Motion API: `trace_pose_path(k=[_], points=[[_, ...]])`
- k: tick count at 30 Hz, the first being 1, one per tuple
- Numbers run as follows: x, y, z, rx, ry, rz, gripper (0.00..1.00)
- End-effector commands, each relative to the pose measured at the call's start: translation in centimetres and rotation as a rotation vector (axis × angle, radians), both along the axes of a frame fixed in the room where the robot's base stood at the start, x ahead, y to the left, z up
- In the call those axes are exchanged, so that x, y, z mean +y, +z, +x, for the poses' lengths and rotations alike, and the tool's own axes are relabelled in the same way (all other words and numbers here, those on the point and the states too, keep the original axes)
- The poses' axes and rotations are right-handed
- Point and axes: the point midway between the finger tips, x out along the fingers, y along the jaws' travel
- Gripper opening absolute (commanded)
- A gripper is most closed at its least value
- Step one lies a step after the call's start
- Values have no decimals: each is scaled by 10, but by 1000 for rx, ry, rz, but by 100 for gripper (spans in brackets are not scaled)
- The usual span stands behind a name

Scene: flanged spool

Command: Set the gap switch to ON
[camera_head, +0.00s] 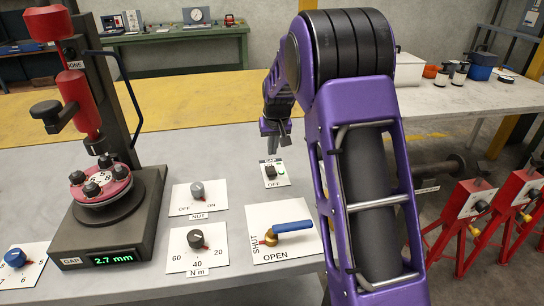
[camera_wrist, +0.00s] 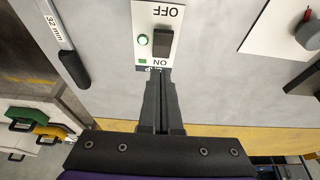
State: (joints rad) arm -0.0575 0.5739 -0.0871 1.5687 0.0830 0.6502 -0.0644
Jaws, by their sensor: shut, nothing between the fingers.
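The switch is a black rocker (camera_head: 270,171) on a small white plate (camera_head: 281,180) on the grey bench, past the blue-handled valve. In the wrist view the rocker (camera_wrist: 162,42) stands between the printed words OFF and ON, with ON nearer my gripper. A round green-rimmed lamp (camera_wrist: 142,41) sits beside it. Which end of the rocker is pressed is too small to tell. My gripper (camera_wrist: 158,74) is shut and empty, its tips over the ON end of the plate, hiding part of a label there. In the head view my gripper (camera_head: 273,147) is just behind the switch; contact is unclear.
A blue-handled valve (camera_head: 291,227), the NUT knob (camera_head: 197,190) and the N m dial (camera_head: 196,238) are on plates nearby. A press stands left with a display (camera_head: 112,259) reading 2.7 mm. A 32 mm wrench (camera_wrist: 66,45) lies beside the switch.

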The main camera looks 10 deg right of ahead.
Motion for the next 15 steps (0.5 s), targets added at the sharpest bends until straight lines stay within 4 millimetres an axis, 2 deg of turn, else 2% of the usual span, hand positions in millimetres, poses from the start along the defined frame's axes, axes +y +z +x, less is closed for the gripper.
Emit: trace_pose_path(k=[1, 6, 10, 15], points=[[0, 13, -2, -3, 0, 0, 0], [0, 46, -7, -2, 1, 0, 0], [0, 63, -10, -1, 1, -1, 0], [0, 71, -12, 1, 1, -1, 0]])
